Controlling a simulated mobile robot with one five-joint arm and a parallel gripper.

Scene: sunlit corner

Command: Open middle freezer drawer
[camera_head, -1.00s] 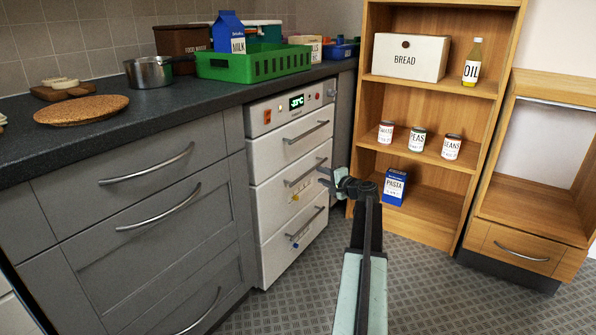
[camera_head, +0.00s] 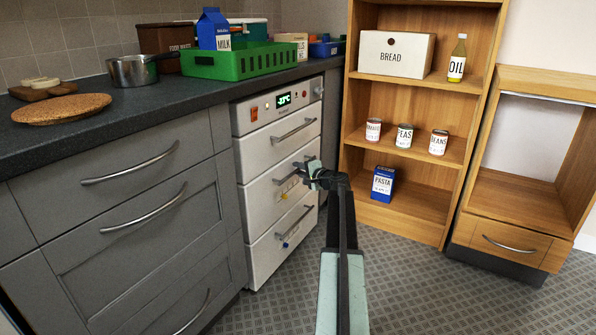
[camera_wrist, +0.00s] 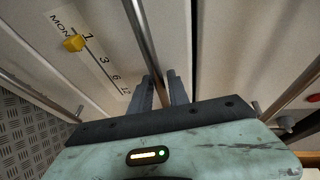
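The white freezer (camera_head: 250,158) stands under the counter with its drawer fronts stacked. The middle freezer drawer (camera_head: 258,196) looks flush with the others. Its bar handle (camera_head: 288,178) is partly hidden by my gripper (camera_head: 304,172). In the wrist view the handle (camera_wrist: 146,42) runs down between the two fingers of my gripper (camera_wrist: 161,88). The fingers look open around the bar, and a firm grip on it does not show. A yellow slider (camera_wrist: 74,43) and a printed month scale lie on the drawer front, left of the handle.
Grey drawers (camera_head: 140,225) stand left of the freezer. The upper handle (camera_head: 293,131) and lower handle (camera_head: 295,223) are near my gripper. Patterned floor is clear in front.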

